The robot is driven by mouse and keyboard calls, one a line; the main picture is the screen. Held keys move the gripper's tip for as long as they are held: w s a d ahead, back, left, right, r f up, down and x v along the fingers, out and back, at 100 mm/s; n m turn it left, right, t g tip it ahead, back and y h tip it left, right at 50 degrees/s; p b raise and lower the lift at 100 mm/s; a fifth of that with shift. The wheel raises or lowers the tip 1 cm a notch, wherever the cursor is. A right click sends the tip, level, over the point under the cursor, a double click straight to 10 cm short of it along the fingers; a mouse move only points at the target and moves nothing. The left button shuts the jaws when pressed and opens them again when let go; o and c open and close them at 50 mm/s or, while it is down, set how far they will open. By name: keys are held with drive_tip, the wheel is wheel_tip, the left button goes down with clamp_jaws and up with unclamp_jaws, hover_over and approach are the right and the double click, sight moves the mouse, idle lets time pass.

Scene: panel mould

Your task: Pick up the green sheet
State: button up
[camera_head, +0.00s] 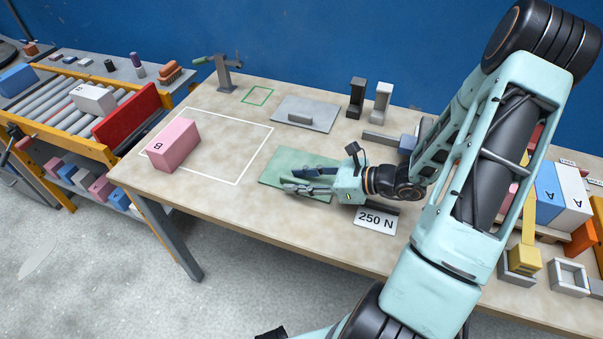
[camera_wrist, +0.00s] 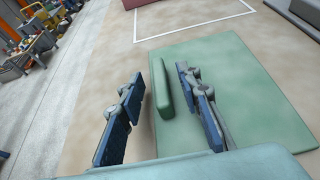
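The green sheet (camera_head: 277,160) lies flat on the table under my gripper. It also shows in the wrist view (camera_wrist: 245,85), with a raised green bar (camera_wrist: 161,88) on it near its left edge. My gripper (camera_head: 305,180) is low over the sheet, its fingers pointing left in the head view. In the wrist view my gripper (camera_wrist: 161,105) is open, with one blue-padded finger on each side of the bar and a gap to both. In the head view the bar is hidden among the fingers.
A grey plate with a handle (camera_head: 309,112) lies behind the sheet. A "250 N" card (camera_head: 375,220) is beside my gripper. Blocks stand at the right.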

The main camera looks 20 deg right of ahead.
drive_tip(key=shift+w+a+f, duration=0.25)
drive_tip(key=shift+w+a, duration=0.15)
drive_tip(key=shift+a, duration=0.1)
clamp_jaws()
drive_tip(key=shift+r, duration=0.2)
drive_tip(key=shift+r, duration=0.65)
drive_tip(key=s+r+p, duration=1.1)
drive_tip(key=s+p, duration=0.1)
drive_tip(key=s, duration=0.2)
drive_tip(key=shift+a+r+p, duration=0.2)
drive_tip(key=shift+r+p, duration=0.05)
drive_tip(key=shift+p, duration=0.1)
